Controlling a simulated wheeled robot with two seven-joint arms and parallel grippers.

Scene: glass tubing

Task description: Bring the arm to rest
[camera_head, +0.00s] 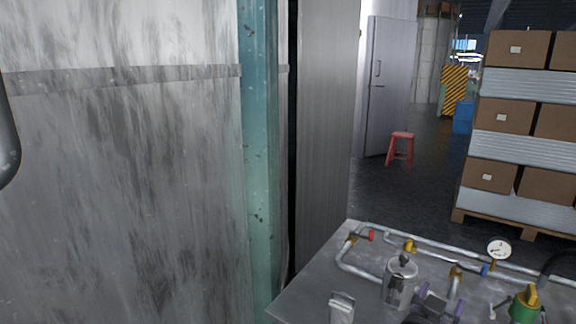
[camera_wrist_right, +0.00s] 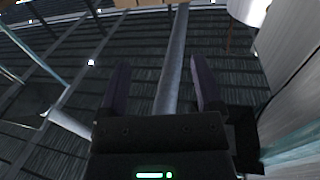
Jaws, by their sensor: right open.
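My right gripper (camera_head: 436,303) shows at the bottom of the head view, in front of the metal bench (camera_head: 310,288). In the right wrist view its two dark purple fingers stand wide apart around the open gap of the right gripper (camera_wrist_right: 161,88). No held object is evident. A pale grey bar (camera_wrist_right: 173,60) passes behind the gap; I cannot tell how far off it is. My left gripper is not in view.
On the bench are a steel pot (camera_head: 400,283), glass-like tubing (camera_head: 440,247), a round gauge (camera_head: 499,249) and a green-yellow valve (camera_head: 525,303). A streaked grey wall (camera_head: 120,170) fills the left. A red stool (camera_head: 400,147) and stacked boxes (camera_head: 502,117) stand beyond.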

